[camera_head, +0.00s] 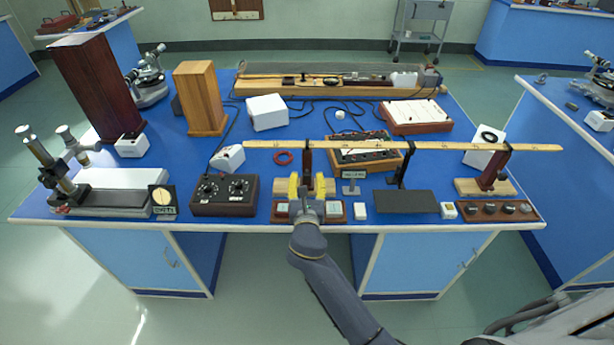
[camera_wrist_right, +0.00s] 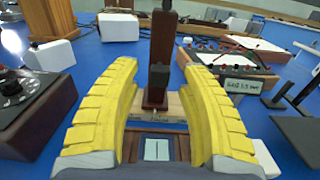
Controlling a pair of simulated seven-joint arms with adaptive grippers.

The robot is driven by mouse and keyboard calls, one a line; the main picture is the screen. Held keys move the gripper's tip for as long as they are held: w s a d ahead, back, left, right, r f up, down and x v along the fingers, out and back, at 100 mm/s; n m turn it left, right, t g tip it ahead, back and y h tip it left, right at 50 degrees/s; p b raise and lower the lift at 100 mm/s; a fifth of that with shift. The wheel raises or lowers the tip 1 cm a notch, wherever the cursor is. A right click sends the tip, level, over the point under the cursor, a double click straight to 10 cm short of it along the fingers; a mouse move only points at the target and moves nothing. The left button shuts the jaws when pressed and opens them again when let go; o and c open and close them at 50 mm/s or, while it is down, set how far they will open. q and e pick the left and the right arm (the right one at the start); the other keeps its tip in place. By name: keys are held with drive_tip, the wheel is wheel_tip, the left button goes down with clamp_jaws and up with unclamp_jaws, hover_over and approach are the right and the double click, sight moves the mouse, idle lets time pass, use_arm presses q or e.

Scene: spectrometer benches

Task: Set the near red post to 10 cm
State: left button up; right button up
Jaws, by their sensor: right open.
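A dark red post (camera_head: 308,158) on a pale wooden base stands under the left part of a long wooden rule (camera_head: 400,146). In the right wrist view this post (camera_wrist_right: 160,52) is upright and carries a dark block (camera_wrist_right: 154,77). A second red post (camera_head: 490,174) stands on a wooden base under the rule's right end. My right gripper (camera_head: 306,183) is open and empty, its yellow fingers pointing at the left post. In the wrist view the post shows between the fingers but beyond them, apart from both. I cannot read any height scale. My left gripper is out of view.
A black dial box (camera_head: 224,194) stands left of the gripper. A small sign (camera_head: 352,184) and a dark flat plate (camera_head: 406,201) lie to its right. A black stand (camera_head: 401,167) is under the rule's middle.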

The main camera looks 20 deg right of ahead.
drive_tip(key=shift+x, duration=1)
clamp_jaws()
